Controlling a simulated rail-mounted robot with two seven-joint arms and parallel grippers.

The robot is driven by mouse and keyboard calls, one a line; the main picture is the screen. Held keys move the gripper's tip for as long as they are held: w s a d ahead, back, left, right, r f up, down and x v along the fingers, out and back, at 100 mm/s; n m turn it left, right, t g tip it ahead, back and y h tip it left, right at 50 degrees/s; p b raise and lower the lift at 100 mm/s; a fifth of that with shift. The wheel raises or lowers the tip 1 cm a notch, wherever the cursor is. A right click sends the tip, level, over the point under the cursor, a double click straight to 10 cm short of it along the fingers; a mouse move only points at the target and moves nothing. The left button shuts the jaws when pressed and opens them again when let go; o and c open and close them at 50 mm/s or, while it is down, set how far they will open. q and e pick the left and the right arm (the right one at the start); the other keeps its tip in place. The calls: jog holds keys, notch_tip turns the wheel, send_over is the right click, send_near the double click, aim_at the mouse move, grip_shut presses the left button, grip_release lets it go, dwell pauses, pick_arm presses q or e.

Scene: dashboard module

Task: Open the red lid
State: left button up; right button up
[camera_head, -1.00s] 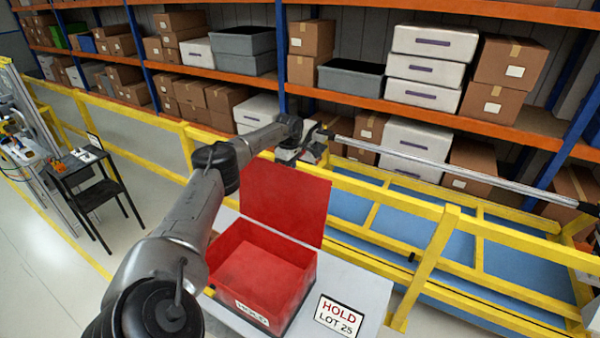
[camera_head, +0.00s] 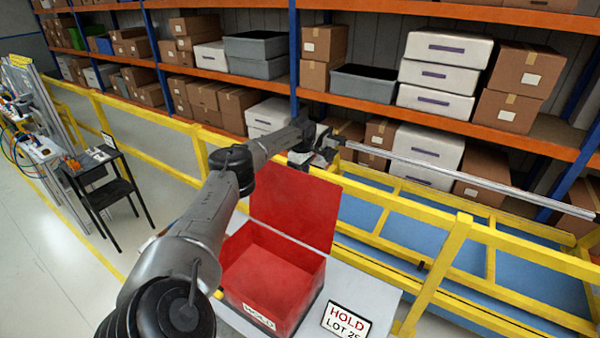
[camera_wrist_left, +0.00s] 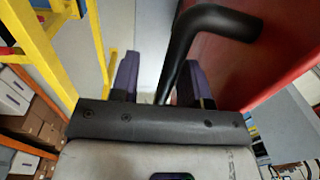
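The red lid (camera_head: 295,208) stands upright at the back edge of the open red box (camera_head: 272,275), whose inside looks empty. My left arm reaches over the box, and my left gripper (camera_head: 318,158) is at the lid's top edge, behind it. In the left wrist view the lid (camera_wrist_left: 240,60) fills the right side, and a black bent handle (camera_wrist_left: 185,45) runs from it in between the two fingers of the gripper (camera_wrist_left: 158,65). The fingers are apart, with a gap at the left of the handle. My right gripper is not in view.
The box stands on a pale table (camera_head: 375,290) with a HOLD LOT 25 sign (camera_head: 346,321). A yellow railing (camera_head: 440,275) runs behind it, with loaded shelves (camera_head: 440,115) beyond. A long metal bar (camera_head: 470,178) extends right from near the gripper.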

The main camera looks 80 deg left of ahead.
pick_arm(q)
jog(key=shift+w+d, duration=0.1)
jog(key=shift+d+r, duration=0.1)
jog(key=shift+r, duration=0.05)
notch_tip(320, 180, up, 14)
jog(key=a+p, duration=0.1)
jog(key=p, duration=0.1)
jog(key=shift+w+f, duration=0.2)
jog(key=shift+f, duration=0.05)
dwell(0.7)
